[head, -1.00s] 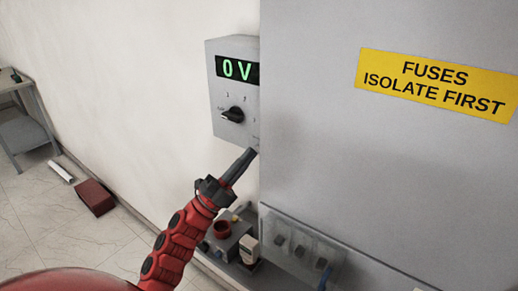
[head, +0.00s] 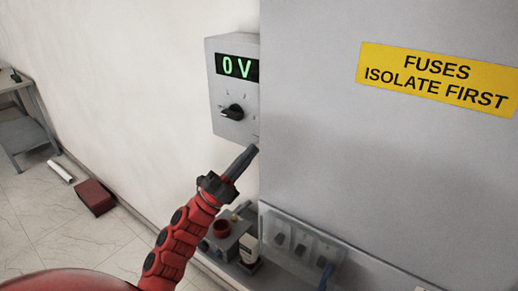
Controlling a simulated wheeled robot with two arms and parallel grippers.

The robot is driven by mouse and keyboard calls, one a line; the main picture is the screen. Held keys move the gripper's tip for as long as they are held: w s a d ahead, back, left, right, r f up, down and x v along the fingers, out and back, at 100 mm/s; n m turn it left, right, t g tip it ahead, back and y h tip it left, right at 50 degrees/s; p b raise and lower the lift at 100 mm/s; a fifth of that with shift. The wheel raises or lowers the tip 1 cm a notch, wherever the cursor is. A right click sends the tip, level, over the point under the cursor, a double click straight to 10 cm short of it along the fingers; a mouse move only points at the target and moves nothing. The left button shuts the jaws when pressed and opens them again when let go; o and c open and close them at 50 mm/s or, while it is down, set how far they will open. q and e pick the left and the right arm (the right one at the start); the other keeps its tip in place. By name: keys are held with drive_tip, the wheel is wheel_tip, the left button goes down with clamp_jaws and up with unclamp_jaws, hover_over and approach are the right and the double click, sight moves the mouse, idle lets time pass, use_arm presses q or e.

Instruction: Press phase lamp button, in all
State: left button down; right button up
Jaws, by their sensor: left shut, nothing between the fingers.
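A grey wall box (head: 223,95) carries a display (head: 237,66) reading "0V" in green and a black rotary knob (head: 232,112) with small marks around it. No phase lamp button can be made out; the large grey cabinet hides the right side of the box. My left gripper (head: 252,150) is shut and empty. Its tip is at the lower right corner of the box, beside the cabinet's edge; I cannot tell whether it touches. My right gripper is not in view.
The grey cabinet (head: 380,170) with a yellow "FUSES ISOLATE FIRST" sign (head: 437,80) fills the right. Below are a clear-covered fuse panel (head: 300,245) and a grey box with a red button (head: 221,228). A dark red box (head: 95,197) and white roll (head: 60,171) lie on the floor.

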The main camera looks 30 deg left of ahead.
use_arm(q)
drive_tip(key=shift+w+h+b, duration=0.3)
drive_tip(key=shift+w, duration=0.1)
idle(0.6)
drive_tip(key=shift+s, duration=0.85)
drive_tip(key=s+p, duration=0.2)
drive_tip(key=s, duration=0.3)
drive_tip(key=shift+a, duration=0.2)
idle(1.0)
